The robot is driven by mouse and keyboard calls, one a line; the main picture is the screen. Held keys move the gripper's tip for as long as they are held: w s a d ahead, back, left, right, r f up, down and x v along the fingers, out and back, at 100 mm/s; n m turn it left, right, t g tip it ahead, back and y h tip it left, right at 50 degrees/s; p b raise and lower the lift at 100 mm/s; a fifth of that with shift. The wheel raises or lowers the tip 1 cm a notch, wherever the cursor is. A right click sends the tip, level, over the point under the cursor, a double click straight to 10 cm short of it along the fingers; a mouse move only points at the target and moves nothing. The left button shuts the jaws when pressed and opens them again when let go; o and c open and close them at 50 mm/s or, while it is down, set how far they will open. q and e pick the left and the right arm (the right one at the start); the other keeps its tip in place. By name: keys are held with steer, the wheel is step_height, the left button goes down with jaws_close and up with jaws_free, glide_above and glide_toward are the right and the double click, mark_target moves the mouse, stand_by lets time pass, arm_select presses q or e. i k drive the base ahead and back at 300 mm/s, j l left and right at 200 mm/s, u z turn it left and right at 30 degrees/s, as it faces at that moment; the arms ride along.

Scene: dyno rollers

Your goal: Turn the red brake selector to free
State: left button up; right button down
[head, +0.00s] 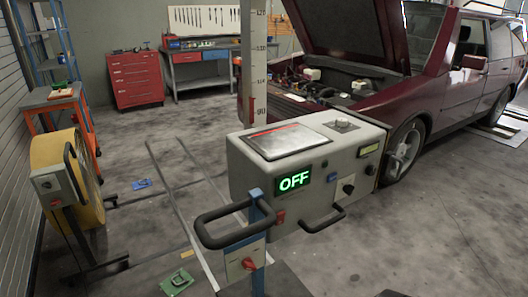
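A red rotary knob (249,264), which looks like the brake selector, sits on the front of a small grey box (236,261) on a blue post (258,212). The post stands in front of the grey console. Its labels are too small to read, so I cannot tell which position the knob points to. A second small red control (280,217) is on the console's front, left of a black handle. The console's green display (293,180) reads OFF. Neither of my grippers can be made out in the head view.
A black looped handle (222,236) curves around the post just above the box. The grey console (250,165) stands behind it. A maroon car (445,100) with its hood raised is behind the console. A yellow reel (85,170) stands left. The floor at right is clear.

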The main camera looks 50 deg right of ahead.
mark_target(246, 263)
steer(key=l+z, duration=0.15)
steer(key=z, duration=1.4)
steer(key=k+l, duration=0.05)
